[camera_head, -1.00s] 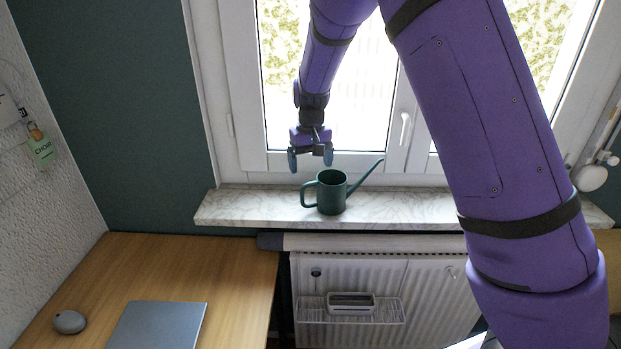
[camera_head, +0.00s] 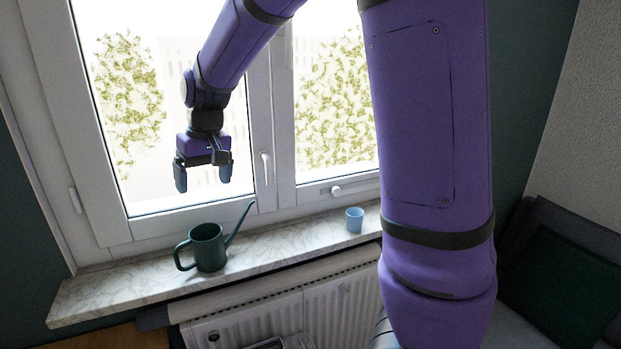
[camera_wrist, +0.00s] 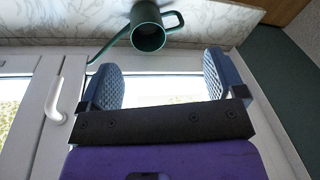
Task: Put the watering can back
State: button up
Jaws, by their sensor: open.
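The dark green watering can (camera_head: 208,249) stands upright on the marble window sill (camera_head: 130,284), its handle to the left and its long spout pointing up to the right. My gripper (camera_head: 203,180) hangs above the can, open and empty, with its fingers pointing down and clear of it. In the wrist view the can (camera_wrist: 148,36) shows beyond the two spread fingertips of my gripper (camera_wrist: 163,75), with its round open top facing the camera.
A small light blue cup (camera_head: 354,219) stands on the sill to the right of the can. The window handle (camera_head: 265,168) juts out right of my gripper. A radiator (camera_head: 335,305) is below the sill. The sill between can and cup is clear.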

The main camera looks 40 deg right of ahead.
jog(key=s+d+r+t, duration=0.1)
jog(key=s+r, duration=0.1)
jog(key=s, duration=0.7)
jog(key=s+d+r+t+h, duration=0.1)
jog(key=s+d+r, duration=0.1)
jog(key=s, duration=0.7)
jog(key=s+d+r+t, duration=0.2)
jog(key=s+r, duration=0.1)
jog(key=s, duration=0.6)
jog(key=shift+d+r, duration=0.15)
